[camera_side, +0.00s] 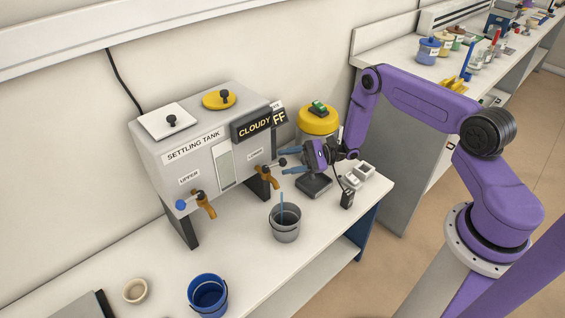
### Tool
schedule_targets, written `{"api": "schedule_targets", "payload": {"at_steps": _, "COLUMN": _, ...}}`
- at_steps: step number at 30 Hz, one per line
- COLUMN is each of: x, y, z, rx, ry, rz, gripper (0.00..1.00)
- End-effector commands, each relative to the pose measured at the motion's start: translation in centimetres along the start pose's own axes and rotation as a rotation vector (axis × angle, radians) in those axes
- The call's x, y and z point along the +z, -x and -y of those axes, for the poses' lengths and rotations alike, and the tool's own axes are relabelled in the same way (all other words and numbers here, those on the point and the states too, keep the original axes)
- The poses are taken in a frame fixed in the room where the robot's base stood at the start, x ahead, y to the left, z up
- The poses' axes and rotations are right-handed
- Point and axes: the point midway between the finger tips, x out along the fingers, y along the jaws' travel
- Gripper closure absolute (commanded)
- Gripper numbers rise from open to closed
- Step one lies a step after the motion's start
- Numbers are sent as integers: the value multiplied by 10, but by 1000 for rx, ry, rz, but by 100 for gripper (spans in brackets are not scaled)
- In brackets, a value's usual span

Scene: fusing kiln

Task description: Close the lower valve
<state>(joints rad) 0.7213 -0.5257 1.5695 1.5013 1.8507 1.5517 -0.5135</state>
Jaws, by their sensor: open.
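The settling tank (150,140) stands on the bench, with a black "CLOUDY" sign on its front. The lower valve (266,174) is an orange-brown tap at the tank's right end, with a dark knob (283,163). My gripper (285,161) is open, its two blue fingers pointing left, one above and one below the knob in this view. I cannot tell whether they touch it. A grey bucket (286,236) stands below the lower valve. A thin blue upright streak (281,205) reaches into it; I cannot tell whether it is liquid or a rod.
The upper valve (206,204), with a blue knob (181,205), is at the tank's left. A yellow-topped canister (318,122) stands behind my gripper. A blue bucket (208,297) and a beige bowl (135,291) stand in front. Small white items (358,176) lie near the bench's right edge.

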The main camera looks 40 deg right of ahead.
Motion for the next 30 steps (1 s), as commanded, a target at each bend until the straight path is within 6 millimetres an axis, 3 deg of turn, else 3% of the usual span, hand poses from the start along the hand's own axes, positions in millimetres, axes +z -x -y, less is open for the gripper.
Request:
{"api": "schedule_targets", "payload": {"at_steps": 6, "x": 0, "y": -19, "z": 0, "rx": 1, "ry": 0, "rz": 0, "gripper": 48}}
{"api": "schedule_targets", "payload": {"at_steps": 16, "x": 0, "y": -22, "z": 0, "rx": 0, "ry": -1, "rz": -1, "gripper": 48}}
{"api": "schedule_targets", "payload": {"at_steps": 17, "x": 0, "y": -22, "z": 0, "rx": 0, "ry": -1, "rz": -1, "gripper": 54}}
{"api": "schedule_targets", "payload": {"at_steps": 21, "x": 0, "y": -22, "z": 0, "rx": 0, "ry": -1, "rz": 0, "gripper": 100}}
{"api": "schedule_targets", "payload": {"at_steps": 30, "x": -2, "y": -24, "z": 3, "rx": 42, "ry": 2, "rz": 31, "gripper": 100}}
